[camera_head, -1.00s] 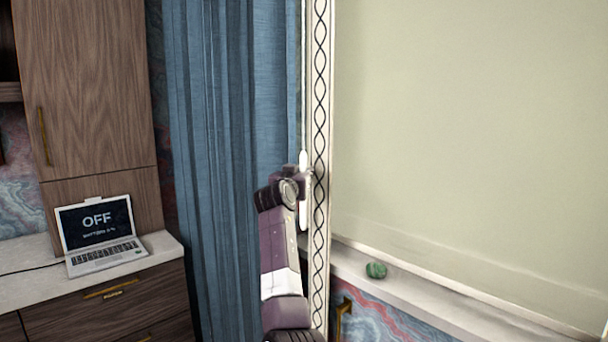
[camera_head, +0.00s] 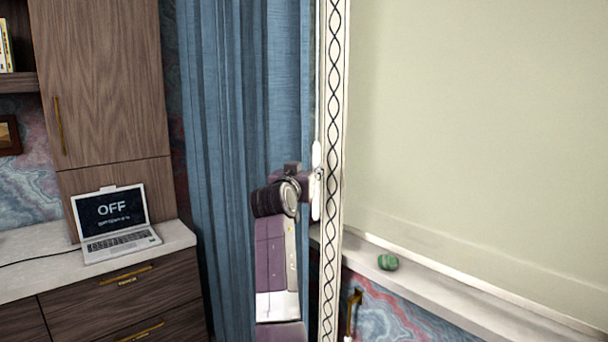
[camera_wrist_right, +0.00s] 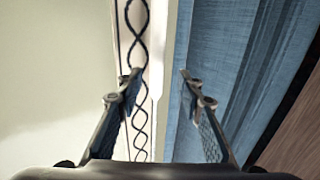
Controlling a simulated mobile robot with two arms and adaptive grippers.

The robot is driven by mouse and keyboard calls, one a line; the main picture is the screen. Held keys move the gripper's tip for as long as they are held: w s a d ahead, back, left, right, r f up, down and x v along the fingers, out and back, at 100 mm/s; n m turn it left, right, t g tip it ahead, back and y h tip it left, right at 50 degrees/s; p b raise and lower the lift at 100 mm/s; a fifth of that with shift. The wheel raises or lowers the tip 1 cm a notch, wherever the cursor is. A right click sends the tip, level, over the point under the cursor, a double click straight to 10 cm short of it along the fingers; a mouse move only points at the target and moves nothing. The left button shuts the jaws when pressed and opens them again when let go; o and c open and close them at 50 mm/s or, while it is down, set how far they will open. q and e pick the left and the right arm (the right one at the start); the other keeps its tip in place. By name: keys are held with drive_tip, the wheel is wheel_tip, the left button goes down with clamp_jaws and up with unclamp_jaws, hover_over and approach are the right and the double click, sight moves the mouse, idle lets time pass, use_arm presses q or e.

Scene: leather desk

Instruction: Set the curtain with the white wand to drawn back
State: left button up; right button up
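The blue curtain (camera_head: 225,120) hangs in vertical folds left of the patterned window trim; it also shows at the right of the right wrist view (camera_wrist_right: 232,60). The white wand (camera_head: 316,155) hangs upright along the curtain's right edge, close to the trim. My right gripper (camera_head: 314,188) is at the wand's lower thick part and hides some of it. In the right wrist view the gripper's fingers (camera_wrist_right: 158,82) are spread apart, with a pale upright strip between them; I cannot tell whether either touches the wand. My left gripper is not in view.
The patterned trim (camera_head: 333,120) stands just right of the gripper. A pale window blind (camera_head: 480,120) fills the right, above a white sill (camera_head: 450,294) with a green object (camera_head: 388,262). On the left are a wooden cabinet (camera_head: 100,80) and a counter with a laptop (camera_head: 112,222).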

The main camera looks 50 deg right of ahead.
drive_tip(key=shift+v, duration=2.1)
